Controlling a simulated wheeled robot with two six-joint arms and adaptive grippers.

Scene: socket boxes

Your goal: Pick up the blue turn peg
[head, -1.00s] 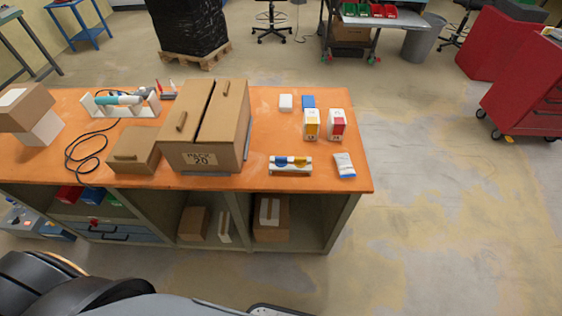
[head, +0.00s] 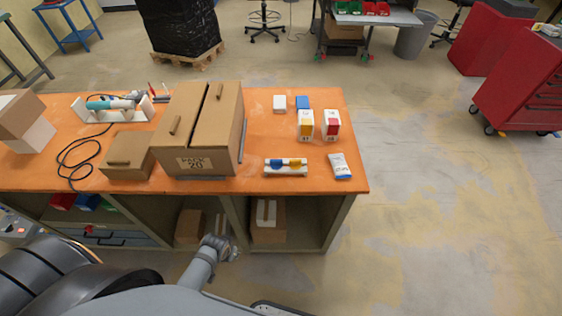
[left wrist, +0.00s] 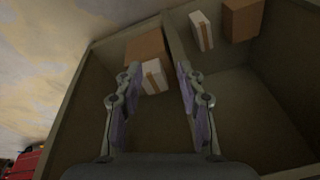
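A small white holder (head: 286,172) lies near the front edge of the orange table, right of the large cardboard box. It carries a blue piece (head: 276,162), which looks like the blue turn peg, beside a yellow piece (head: 296,162). My left gripper (head: 225,247) is low in front of the table's open shelves, below and left of the holder and well apart from it. In the left wrist view my left gripper (left wrist: 158,70) is open and empty, facing the shelf compartments; the peg is not in that view. My right gripper is not in view.
A large cardboard box (head: 199,130) stands left of the holder. A white-blue packet (head: 340,166) lies to its right, with yellow (head: 306,125) and red (head: 331,124) cartons behind. The table's front edge lies between my gripper and the tabletop.

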